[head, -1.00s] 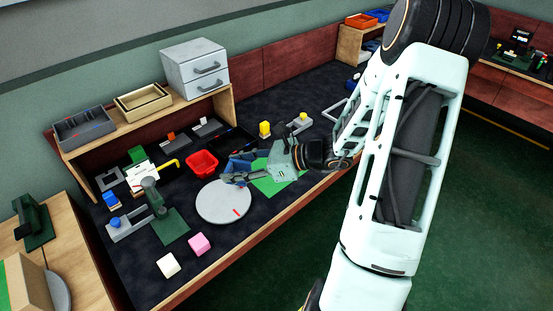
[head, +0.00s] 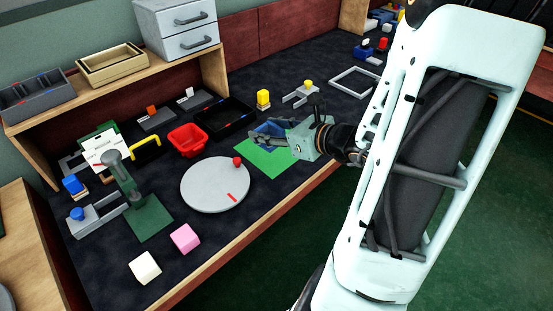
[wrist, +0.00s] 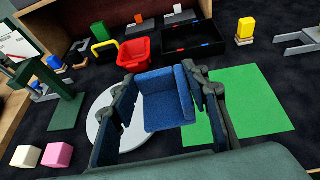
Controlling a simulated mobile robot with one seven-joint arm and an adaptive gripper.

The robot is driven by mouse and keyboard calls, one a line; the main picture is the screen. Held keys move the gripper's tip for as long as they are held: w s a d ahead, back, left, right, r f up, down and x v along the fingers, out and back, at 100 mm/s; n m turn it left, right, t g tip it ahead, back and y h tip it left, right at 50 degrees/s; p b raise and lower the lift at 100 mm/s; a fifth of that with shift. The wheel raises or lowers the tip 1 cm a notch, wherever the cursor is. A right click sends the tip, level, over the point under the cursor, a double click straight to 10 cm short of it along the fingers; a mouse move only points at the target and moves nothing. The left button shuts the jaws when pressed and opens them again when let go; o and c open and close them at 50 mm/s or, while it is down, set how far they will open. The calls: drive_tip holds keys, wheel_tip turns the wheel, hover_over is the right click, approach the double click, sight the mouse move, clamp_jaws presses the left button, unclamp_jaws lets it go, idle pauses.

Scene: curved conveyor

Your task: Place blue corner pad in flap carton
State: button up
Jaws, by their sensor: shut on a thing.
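The blue corner pad (wrist: 165,108) is an L-shaped blue block with two faces meeting at an edge. It sits between the fingers of my gripper (wrist: 168,95) in the wrist view, and the gripper is shut on it. In the head view the blue pad (head: 274,127) shows between the dark fingers of my gripper (head: 268,133), over the green mat (head: 268,160). The gap beneath it is hard to judge. I do not make out a flap carton in either current view.
A grey round disc (head: 212,190) with a red knob lies left of the mat. A red bin (head: 187,141) and black tray (head: 226,123) stand behind. A green stand (head: 135,195), pink block (head: 185,237) and white block (head: 145,267) are to the left.

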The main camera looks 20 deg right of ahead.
drive_tip(key=shift+s+d+f+m+h+b, duration=0.15)
drive_tip(key=shift+d+f+b, duration=0.15)
drive_tip(key=shift+f, duration=0.1)
drive_tip(key=shift+s+d+f+m+h+b, duration=0.1)
drive_tip(key=shift+d+f+m+h+b, duration=0.05)
drive_tip(key=shift+d+f+b, duration=0.15)
drive_tip(key=shift+w+d+f, duration=0.1)
drive_tip(key=w+d+f, duration=0.2)
drive_tip(key=w+f, duration=0.1)
drive_tip(key=w, duration=0.1)
drive_tip(key=w+d+f+b, duration=0.1)
drive_tip(key=w+f, duration=0.2)
drive_tip(key=w+d+f+b, duration=0.1)
drive_tip(key=w+d+f, duration=0.1)
drive_tip(key=w, duration=0.2)
drive_tip(key=shift+w+d+f, duration=0.3)
drive_tip(key=shift+d+f, duration=0.05)
drive_tip(key=shift+f, duration=0.05)
drive_tip(key=shift+w+d+f+t, duration=0.2)
drive_tip(key=shift+w+f+t, duration=0.1)
drive_tip(key=shift+w+f, duration=0.25)
drive_tip(key=shift+s+f+b, duration=0.15)
drive_tip(key=shift+f+b, duration=0.35)
drive_tip(key=shift+f, duration=0.95)
drive_tip(key=shift+f, duration=0.1)
drive_tip(key=o, duration=0.8)
